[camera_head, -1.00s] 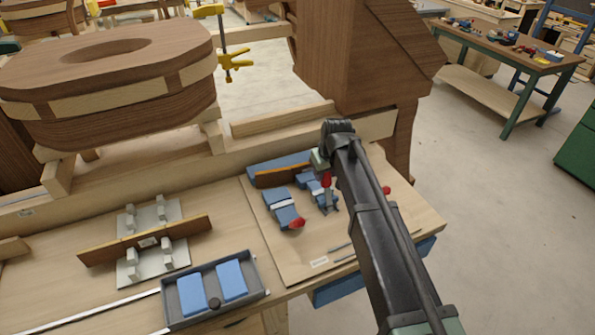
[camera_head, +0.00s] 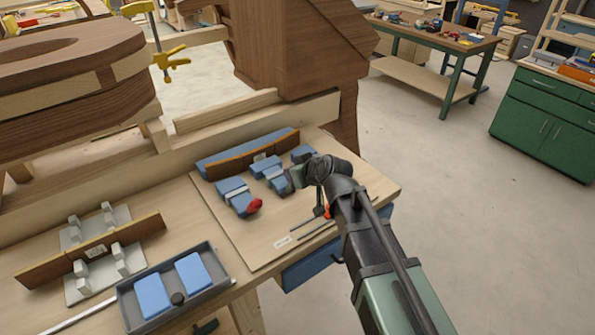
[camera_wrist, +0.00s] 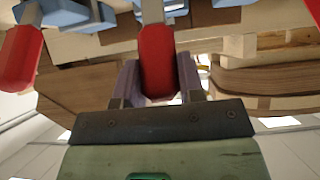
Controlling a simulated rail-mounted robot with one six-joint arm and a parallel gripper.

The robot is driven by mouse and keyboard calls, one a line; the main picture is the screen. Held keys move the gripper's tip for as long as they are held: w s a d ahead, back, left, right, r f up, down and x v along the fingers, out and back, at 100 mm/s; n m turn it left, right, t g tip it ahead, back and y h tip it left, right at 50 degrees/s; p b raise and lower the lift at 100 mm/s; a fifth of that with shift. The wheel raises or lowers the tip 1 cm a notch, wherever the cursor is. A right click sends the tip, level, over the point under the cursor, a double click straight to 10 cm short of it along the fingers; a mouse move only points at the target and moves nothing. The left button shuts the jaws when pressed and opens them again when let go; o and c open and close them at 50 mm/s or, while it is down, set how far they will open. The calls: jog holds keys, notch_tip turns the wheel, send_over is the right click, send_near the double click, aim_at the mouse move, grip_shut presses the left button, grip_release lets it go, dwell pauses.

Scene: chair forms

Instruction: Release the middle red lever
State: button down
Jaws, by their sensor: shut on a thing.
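Three blue clamps stand in a row on a wooden board. The left clamp (camera_head: 238,197) has a red lever (camera_head: 253,205) pointing forward and right. The middle clamp (camera_head: 268,172) is beside my gripper (camera_head: 288,179), and the right clamp (camera_head: 302,153) is partly behind my arm. In the wrist view, the middle red lever (camera_wrist: 157,62) lies between the two grey fingers of my gripper (camera_wrist: 158,88), which is shut on it. Another red lever (camera_wrist: 20,57) shows at the left edge of that view. The middle lever is hidden in the head view.
A brown wooden strip (camera_head: 232,163) lies against the clamps. A grey tray (camera_head: 212,285) with blue blocks and a white fixture (camera_head: 103,272) stand at left. A large wooden chair form (camera_head: 60,90) is behind. The front right of the board (camera_head: 370,185) is mostly clear.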

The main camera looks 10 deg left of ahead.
jog(key=shift+s+d+f, duration=0.35)
jog(key=shift+d, duration=0.05)
jog(key=shift+s+d+f+b, duration=0.5)
jog(key=shift+s+d+b, duration=0.05)
jog(key=shift+s+d, duration=0.1)
jog(key=c, duration=0.7)
grip_release()
jog(key=shift+d+r, duration=0.1)
jog(key=p+v, duration=0.6)
jog(key=v, duration=0.4)
jog(key=shift+s+d+r, duration=0.15)
jog(key=shift+d, duration=0.05)
